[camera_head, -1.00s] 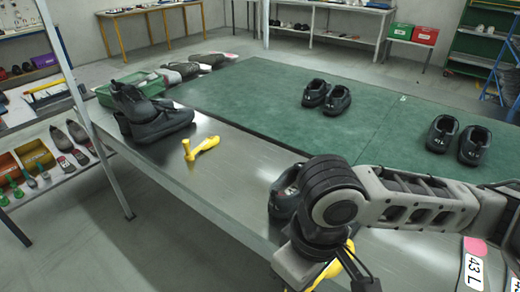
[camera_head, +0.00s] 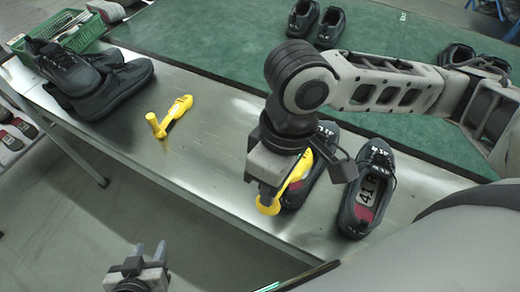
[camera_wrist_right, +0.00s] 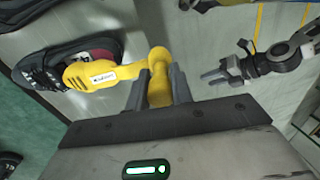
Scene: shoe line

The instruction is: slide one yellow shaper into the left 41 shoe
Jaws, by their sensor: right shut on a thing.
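My right gripper (camera_head: 266,196) is shut on the knob end of a yellow shaper (camera_head: 297,178); the right wrist view shows its jaws (camera_wrist_right: 159,90) around it. The shaper's front end (camera_wrist_right: 80,72) overlaps a black shoe (camera_wrist_right: 40,70) there; I cannot tell whether it is inside or above it. In the head view this shoe (camera_head: 322,165) is partly hidden by the gripper. A black shoe (camera_head: 350,215) to its right shows a 41 label (camera_head: 367,191); its side letter is unclear. My left gripper (camera_head: 150,250) is open and empty, low at the left, also seen in the wrist view (camera_wrist_right: 226,62).
Another yellow shaper (camera_head: 178,110) lies on the metal table (camera_head: 205,165). A pair of black shoes (camera_head: 115,90) and a green basket (camera_head: 65,30) stand at the left. More shoes (camera_head: 330,25) sit on the green mat (camera_head: 210,40).

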